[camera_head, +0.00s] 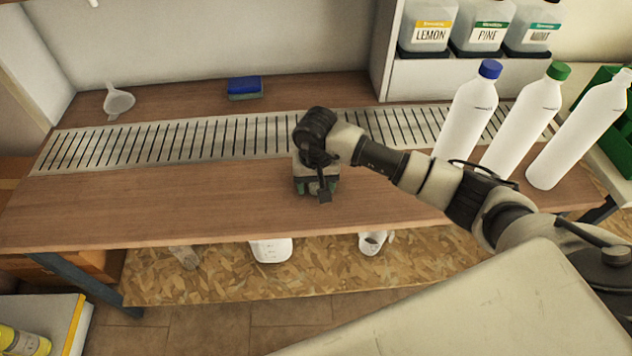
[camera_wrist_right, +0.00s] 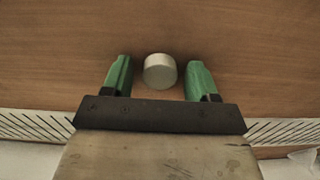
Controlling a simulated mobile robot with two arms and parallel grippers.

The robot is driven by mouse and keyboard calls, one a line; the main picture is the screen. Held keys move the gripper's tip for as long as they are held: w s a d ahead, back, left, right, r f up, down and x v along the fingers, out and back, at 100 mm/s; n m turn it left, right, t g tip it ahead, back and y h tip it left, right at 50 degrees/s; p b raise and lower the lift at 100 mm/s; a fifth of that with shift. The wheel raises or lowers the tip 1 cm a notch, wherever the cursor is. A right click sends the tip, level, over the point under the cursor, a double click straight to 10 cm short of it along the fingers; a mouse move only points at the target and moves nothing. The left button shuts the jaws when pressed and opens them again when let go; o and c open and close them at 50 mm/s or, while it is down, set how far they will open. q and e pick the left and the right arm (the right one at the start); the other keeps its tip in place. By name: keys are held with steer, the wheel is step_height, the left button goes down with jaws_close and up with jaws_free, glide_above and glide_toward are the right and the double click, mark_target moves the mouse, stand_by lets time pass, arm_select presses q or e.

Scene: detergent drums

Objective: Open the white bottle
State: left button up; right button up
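Three white bottles stand at the right of the worktop in the head view: one with a blue cap (camera_head: 466,118), one with a green cap (camera_head: 524,122), and one with a white top (camera_head: 578,132). I cannot tell whether that white top is a cap or a bare neck. My right gripper (camera_head: 318,190) points down over the wooden worktop, well left of the bottles. In the right wrist view its green fingers (camera_wrist_right: 160,80) are open. A small round white cap (camera_wrist_right: 160,71) shows between them, with a gap on each side. My left gripper is not in view.
A slotted metal strip (camera_head: 200,140) runs along the worktop (camera_head: 130,205). A white funnel (camera_head: 118,102) and a blue sponge (camera_head: 244,86) lie behind it. Labelled containers (camera_head: 432,28) stand on a back shelf. A green crate (camera_head: 610,115) is at far right.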

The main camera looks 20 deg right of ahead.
mark_target(316, 185)
steer(key=shift+r, duration=0.45)
step_height(316, 185, up, 12)
steer(key=shift+f, duration=0.25)
